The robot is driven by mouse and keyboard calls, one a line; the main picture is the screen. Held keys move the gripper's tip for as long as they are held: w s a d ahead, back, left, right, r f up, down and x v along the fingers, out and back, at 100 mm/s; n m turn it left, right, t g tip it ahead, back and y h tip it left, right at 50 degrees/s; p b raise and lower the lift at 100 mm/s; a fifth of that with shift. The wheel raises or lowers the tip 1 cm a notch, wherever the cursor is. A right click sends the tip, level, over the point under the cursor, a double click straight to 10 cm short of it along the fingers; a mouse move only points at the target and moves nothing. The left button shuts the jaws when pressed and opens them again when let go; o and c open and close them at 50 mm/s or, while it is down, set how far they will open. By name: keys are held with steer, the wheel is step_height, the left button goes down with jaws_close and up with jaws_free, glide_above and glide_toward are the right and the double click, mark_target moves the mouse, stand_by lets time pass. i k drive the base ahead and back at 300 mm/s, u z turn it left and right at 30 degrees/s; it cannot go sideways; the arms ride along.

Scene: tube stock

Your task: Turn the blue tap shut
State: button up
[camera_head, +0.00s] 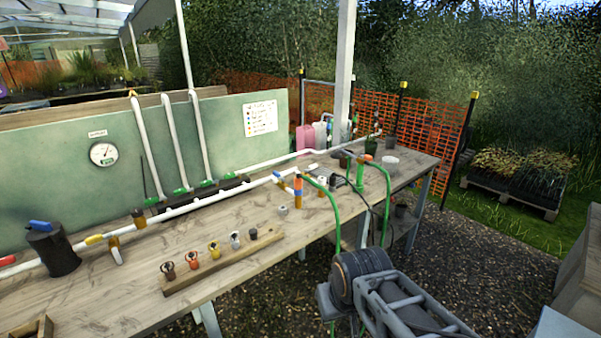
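A blue tap handle (40,226) shows at the far left of the head view, at the top of a dark cylindrical body (56,253) by the white pipe. The handle slants slightly down to the right, roughly across the line of the pipe. I cannot tell for sure how its valve stands. The fingers of my gripper are not seen; grey and dark machinery at the lower right, probably part of my arm, is well away from the blue tap.
A yellow handle (93,240) and a red handle (7,260) are near the blue one. The wooden bench (110,300) holds a strip (225,262) with several coloured fittings. Green hoses (337,220) hang over its right side. A gauge (103,154) is on the green back panel.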

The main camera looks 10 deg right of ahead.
mark_target(275, 174)
steer(key=u, duration=0.05)
steer(key=k, duration=0.5)
steer(key=z, duration=1.05)
steer(key=i, duration=1.7)
steer(key=u, duration=1)
steer(key=i, duration=0.75)
steer(key=u, duration=0.85)
